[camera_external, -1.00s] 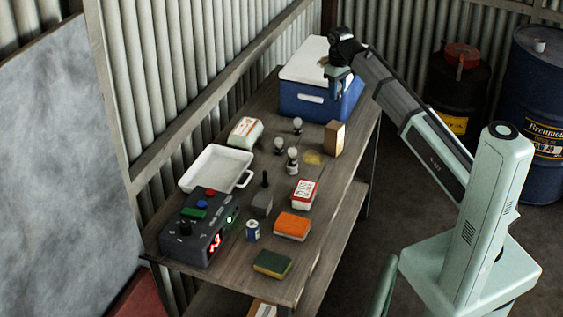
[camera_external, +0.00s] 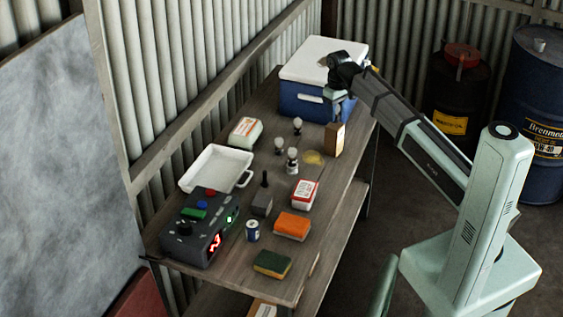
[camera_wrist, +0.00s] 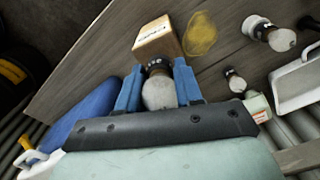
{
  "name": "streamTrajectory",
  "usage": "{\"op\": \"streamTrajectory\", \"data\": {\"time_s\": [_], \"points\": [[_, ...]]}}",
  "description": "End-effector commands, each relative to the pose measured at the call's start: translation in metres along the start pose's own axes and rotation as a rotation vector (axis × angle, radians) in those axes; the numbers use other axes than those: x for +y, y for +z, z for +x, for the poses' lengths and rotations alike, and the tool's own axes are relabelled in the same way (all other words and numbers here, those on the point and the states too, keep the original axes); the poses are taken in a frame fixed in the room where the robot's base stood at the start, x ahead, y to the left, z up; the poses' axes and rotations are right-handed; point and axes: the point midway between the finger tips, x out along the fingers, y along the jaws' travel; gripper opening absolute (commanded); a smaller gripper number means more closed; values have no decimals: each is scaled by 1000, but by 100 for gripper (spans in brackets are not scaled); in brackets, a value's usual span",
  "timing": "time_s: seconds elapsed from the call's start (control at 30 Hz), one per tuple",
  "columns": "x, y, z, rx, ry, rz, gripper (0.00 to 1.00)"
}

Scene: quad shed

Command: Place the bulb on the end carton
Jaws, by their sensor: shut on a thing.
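My gripper (camera_external: 336,101) is above the far end of the bench, in front of the blue cooler. In the wrist view its blue fingers (camera_wrist: 158,74) are shut on a bulb (camera_wrist: 158,93) with a pale round globe and a dark base, the base pointing towards the carton. The held bulb cannot be made out in the external view. The brown end carton (camera_external: 334,140) stands near the bench's right edge, just below my gripper in the picture. In the wrist view the carton (camera_wrist: 157,43) is just beyond the bulb's base; I cannot tell whether they touch.
A yellowish patch (camera_external: 312,158) lies beside the carton. The blue cooler (camera_external: 310,105) with a white lid stands behind. A white tray (camera_external: 213,168) and a red-and-white box (camera_external: 305,193) are farther off.

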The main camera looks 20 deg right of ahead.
Motion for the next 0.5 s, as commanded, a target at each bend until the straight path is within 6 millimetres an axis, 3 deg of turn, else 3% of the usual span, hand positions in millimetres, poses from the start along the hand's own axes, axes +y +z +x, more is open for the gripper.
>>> {"op": "streamTrajectory", "data": {"time_s": [0.1, 0.5], "points": [[0, 0, 12, 0, 0, 0, 5], [0, 0, 16, 0, 0, 0, 5]]}}
